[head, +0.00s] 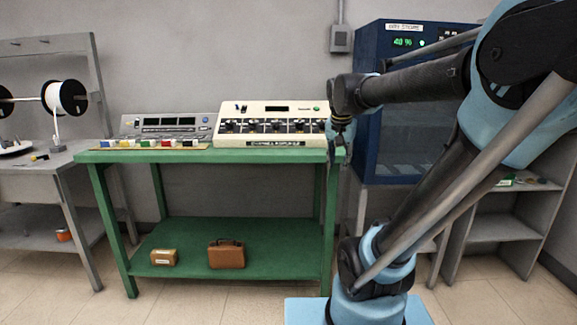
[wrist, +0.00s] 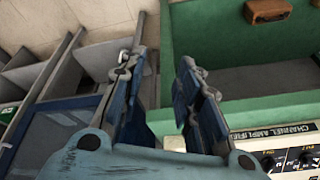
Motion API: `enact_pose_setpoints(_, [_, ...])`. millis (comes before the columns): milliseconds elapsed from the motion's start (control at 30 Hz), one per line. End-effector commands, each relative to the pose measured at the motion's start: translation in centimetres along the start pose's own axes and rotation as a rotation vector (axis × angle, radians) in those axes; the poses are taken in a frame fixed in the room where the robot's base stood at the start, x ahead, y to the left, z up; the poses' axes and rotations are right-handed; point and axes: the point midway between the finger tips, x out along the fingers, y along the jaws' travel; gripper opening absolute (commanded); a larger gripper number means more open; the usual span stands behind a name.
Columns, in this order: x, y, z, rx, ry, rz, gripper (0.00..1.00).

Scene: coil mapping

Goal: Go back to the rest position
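My gripper (head: 342,138) hangs pointing down by the right end of the green table (head: 210,156), beside the cream channel amplifier (head: 272,122). In the wrist view, my gripper (wrist: 160,75) has its two fingers apart with nothing between them. The channel amplifier (wrist: 270,145) shows at the lower right of that view. My arm reaches in from the right of the head view, folded over its light-blue base.
Grey console (head: 165,127) and coloured blocks (head: 155,143) stand on the table. A brown case (head: 226,254) and small box (head: 164,257) lie on its lower shelf. A dark blue cabinet (head: 405,125) stands behind my arm. A white spool (head: 68,98) is at left.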

Motion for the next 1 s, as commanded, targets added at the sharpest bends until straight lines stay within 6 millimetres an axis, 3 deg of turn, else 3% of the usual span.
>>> enact_pose_setpoints(200, [3.4, 5.1, 7.6, -0.166, -0.058, 0.0, 0.31])
enact_pose_setpoints(500, [8.5, 10.0, 16.9, -0.384, -0.131, -0.025, 0.31])
enact_pose_setpoints(700, [10.3, 11.2, 19.9, -0.457, -0.153, -0.039, 0.31])
enact_pose_setpoints(1000, [10.5, 11.3, 20.2, -0.469, -0.156, -0.042, 0.31])
